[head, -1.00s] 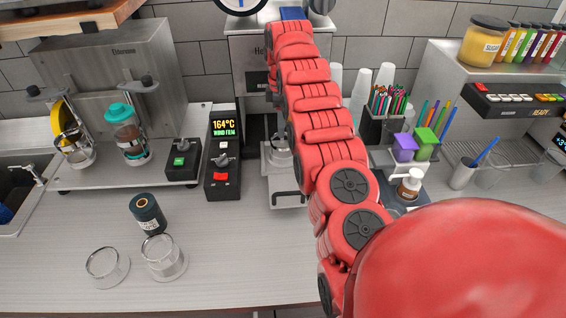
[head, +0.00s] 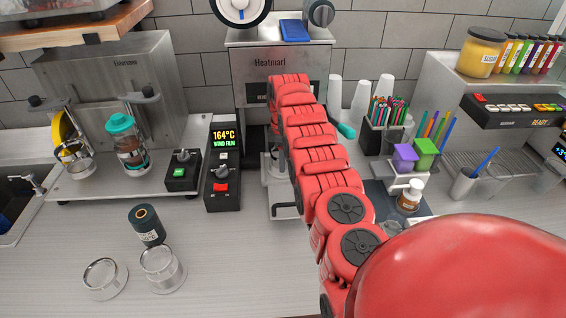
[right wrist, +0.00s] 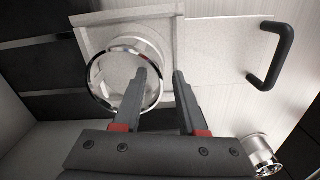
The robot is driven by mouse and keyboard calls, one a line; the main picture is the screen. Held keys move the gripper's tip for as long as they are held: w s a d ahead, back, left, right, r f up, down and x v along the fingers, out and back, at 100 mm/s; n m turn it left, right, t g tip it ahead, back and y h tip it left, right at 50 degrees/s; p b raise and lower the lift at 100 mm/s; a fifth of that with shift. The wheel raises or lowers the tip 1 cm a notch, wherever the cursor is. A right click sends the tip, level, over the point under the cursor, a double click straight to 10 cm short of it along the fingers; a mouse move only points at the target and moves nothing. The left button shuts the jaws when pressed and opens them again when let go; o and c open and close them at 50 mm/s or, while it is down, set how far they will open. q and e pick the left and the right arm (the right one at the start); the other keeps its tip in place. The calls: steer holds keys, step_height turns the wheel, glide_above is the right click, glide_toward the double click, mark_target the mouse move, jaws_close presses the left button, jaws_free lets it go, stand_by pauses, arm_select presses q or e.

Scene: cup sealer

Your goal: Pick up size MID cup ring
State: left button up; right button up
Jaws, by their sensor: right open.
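A shiny metal cup ring (right wrist: 100,92) sits on the sealer's pale sliding tray (right wrist: 225,35) in the right wrist view. My right gripper (right wrist: 160,74) is open and empty over it. Its left finger overlaps the inside of the ring and its right finger lies outside, so the ring's right rim falls between them in the picture; I cannot tell the height gap. In the head view my right arm hides most of the sealer (head: 262,65) front and the gripper. Two clear rings or cups, one left (head: 104,278) and one right (head: 162,268), stand at the lower left. No size marking is legible.
The tray's black handle (right wrist: 285,55) sticks out beside it. A control box (head: 222,172) reading 164°C stands left of the sealer. A dark roll (head: 147,226) stands on the counter. White cups (head: 335,95) and a straw holder (head: 385,135) are to the right. The front counter is mostly clear.

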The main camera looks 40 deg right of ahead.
jaws_close()
steer(key=shift+r, duration=0.1)
stand_by(1.2)
